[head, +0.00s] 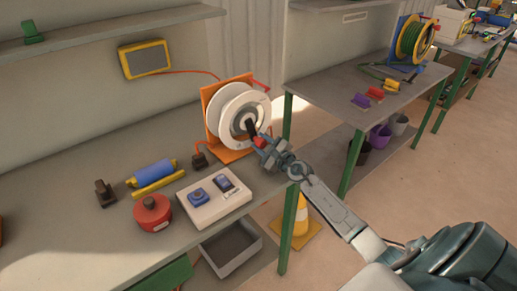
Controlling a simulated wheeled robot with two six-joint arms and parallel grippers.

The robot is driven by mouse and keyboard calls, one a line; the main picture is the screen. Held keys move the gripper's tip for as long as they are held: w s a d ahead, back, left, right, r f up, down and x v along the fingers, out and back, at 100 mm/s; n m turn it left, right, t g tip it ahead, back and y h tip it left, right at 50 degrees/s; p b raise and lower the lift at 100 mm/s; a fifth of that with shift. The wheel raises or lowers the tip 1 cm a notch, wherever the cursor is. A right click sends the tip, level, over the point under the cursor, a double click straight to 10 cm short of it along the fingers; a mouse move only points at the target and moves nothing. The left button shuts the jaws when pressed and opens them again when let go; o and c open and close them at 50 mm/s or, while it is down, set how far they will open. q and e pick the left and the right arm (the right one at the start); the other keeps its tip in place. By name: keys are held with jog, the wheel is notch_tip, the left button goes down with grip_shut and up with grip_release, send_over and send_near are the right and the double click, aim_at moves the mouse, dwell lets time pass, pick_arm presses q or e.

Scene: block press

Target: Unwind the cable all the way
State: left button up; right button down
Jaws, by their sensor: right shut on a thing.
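A white cable reel (228,107) stands upright in an orange frame (207,97) at the right end of the workbench. My right gripper (259,141) reaches in from the lower right and is shut on the red crank knob at the reel's near side. The fingers partly hide the knob. A short red cable end (196,146) comes from the reel to a dark plug (199,160) on the bench. How much cable is wound between the flanges is hard to see. My left gripper is not in view.
The bench (60,215) holds a white switch box (217,211), a red round container (152,213), a blue roller (151,173) and a dark block (104,194). A yellow-framed screen (145,59) hangs behind. A second bench (350,88) with a green reel (409,38) stands right.

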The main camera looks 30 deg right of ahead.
jog(key=shift+d+r+n, duration=0.1)
jog(key=shift+d+n, duration=0.15)
jog(key=shift+n, duration=0.15)
jog(key=c, duration=1)
grip_release()
jog(key=shift+o, duration=0.2)
jog(key=s, duration=0.7)
jog(key=s+d, duration=0.1)
jog(key=s, duration=0.2)
jog(key=shift+s+p, duration=0.4)
